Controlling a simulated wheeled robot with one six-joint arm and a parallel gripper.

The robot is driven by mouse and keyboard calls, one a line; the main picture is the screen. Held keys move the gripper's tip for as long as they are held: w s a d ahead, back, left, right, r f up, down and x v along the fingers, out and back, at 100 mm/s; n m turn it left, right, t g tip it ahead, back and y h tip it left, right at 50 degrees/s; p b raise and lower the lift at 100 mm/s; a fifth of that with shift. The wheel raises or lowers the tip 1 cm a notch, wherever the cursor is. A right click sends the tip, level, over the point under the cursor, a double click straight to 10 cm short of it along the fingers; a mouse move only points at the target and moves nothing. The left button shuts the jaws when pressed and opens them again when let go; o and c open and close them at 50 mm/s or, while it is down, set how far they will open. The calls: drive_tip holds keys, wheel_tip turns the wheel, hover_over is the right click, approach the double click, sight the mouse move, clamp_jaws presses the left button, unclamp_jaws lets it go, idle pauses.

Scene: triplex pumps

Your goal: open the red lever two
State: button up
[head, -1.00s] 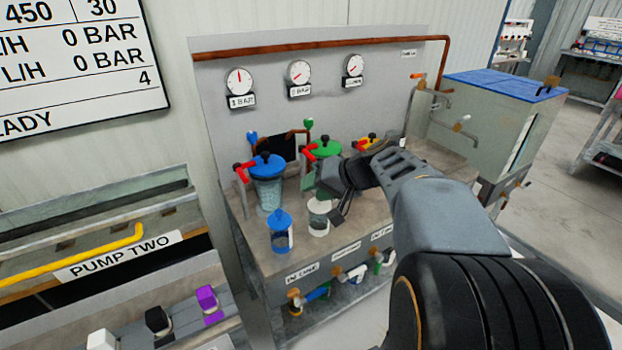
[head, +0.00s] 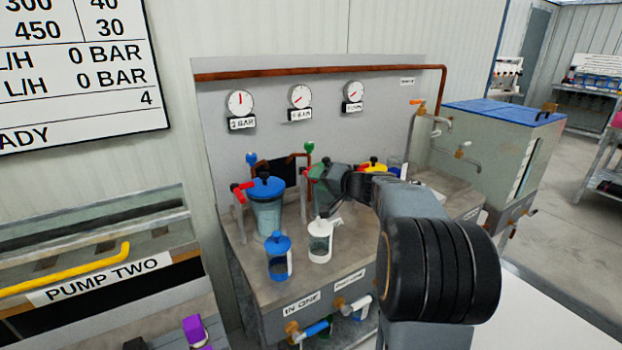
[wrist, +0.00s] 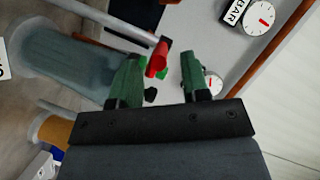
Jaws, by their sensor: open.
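In the head view my gripper (head: 328,192) is at the middle pot on the bench, covering most of it. In the wrist view its two dark green fingers (wrist: 163,82) are spread apart. A red lever (wrist: 157,59) on the end of a grey pipe shows in the gap, nearer the left finger; I cannot tell whether they touch. In the head view a bit of red lever (head: 306,171) shows just left of my gripper. Another red lever (head: 242,186) stands at the blue-lidded pot (head: 266,205) on the left.
A blue cup (head: 279,258) and a white cup (head: 319,242) stand at the bench front. Three gauges (head: 300,96) hang on the back panel under a copper pipe. A blue-topped tank (head: 505,130) is at the right. Valves line the bench front.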

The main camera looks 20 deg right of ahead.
drive_tip(key=shift+x, duration=1.7)
clamp_jaws()
